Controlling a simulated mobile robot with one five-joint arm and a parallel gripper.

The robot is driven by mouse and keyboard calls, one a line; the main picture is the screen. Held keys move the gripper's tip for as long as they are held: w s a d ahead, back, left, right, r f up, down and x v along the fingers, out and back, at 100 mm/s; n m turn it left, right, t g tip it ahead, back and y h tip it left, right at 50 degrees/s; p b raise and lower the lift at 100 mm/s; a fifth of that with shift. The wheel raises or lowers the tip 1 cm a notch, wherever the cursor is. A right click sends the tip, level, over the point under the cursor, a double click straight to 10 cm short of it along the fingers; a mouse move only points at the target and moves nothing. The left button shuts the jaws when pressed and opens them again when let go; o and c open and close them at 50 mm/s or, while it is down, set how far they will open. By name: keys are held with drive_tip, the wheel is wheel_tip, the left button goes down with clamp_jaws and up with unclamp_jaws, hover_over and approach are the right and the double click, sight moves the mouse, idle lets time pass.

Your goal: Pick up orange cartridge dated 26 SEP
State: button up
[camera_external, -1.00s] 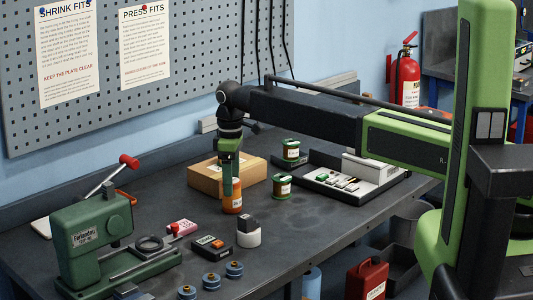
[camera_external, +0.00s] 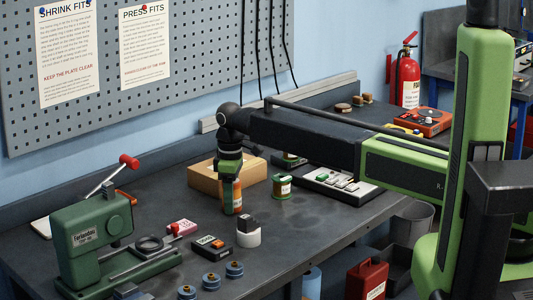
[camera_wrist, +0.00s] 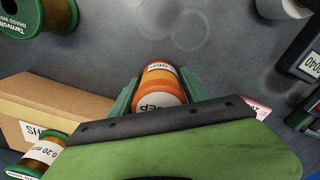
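The orange cartridge (camera_external: 237,206) stands upright on the dark bench in the external view, in front of the cardboard box. In the wrist view the cartridge (camera_wrist: 158,99) shows a white label reading "SEP"; the day number is not readable. My gripper (camera_external: 231,196) points straight down over it. In the wrist view the green fingers of my gripper (camera_wrist: 158,84) stand apart on either side of the cartridge, very close to it. I cannot see whether they touch it. The cartridge's lower part is hidden by my gripper body in the wrist view.
A cardboard box (camera_external: 205,180) lies close behind my gripper. A green-ended spool (camera_external: 282,187) stands to the right, by a grey tray (camera_external: 360,194). A white cylinder with a dark top (camera_external: 248,238), a small black box (camera_external: 212,250) and a green press (camera_external: 92,240) are nearer the front.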

clamp_jaws()
drive_tip(key=r+p, duration=0.5)
drive_tip(key=shift+d+r, duration=0.15)
drive_tip(key=shift+d, duration=0.25)
drive_tip(key=w+d+r+p, duration=0.2)
drive_tip(key=d+r+p, duration=0.3)
drive_tip(key=d, duration=0.5)
drive_tip(key=shift+w+d+r+p, duration=0.3)
drive_tip(key=shift+w+p, duration=0.1)
drive_tip(key=shift+p, duration=0.1)
